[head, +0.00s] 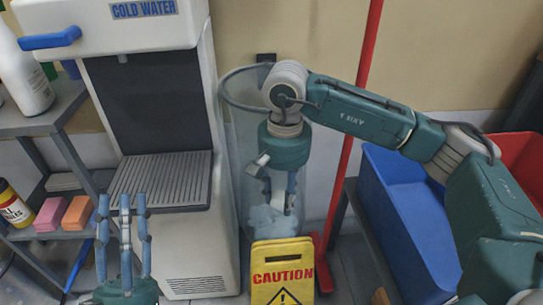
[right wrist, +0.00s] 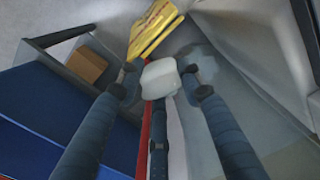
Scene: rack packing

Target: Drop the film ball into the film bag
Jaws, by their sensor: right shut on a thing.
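My right gripper (head: 279,197) points down inside the outline of the clear film bag (head: 243,150), between the water dispenser and the red pole. In the right wrist view my right gripper (right wrist: 160,86) is shut on the whitish film ball (right wrist: 160,77), with fingers on both sides. Pale, crumpled film (head: 268,221) shows at the fingertips in the head view; I cannot tell the ball from film lying in the bag. The translucent bag (right wrist: 250,75) also shows at the right of the wrist view. My left gripper (head: 124,218) points up, fingers apart and empty, before the dispenser.
A yellow caution sign (head: 282,272) stands in front of the bag. The white water dispenser (head: 187,250) is left of it. A red pole (head: 352,140) and a blue bin (head: 402,205) are to the right. A shelf with bottles and sponges (head: 76,213) is at far left.

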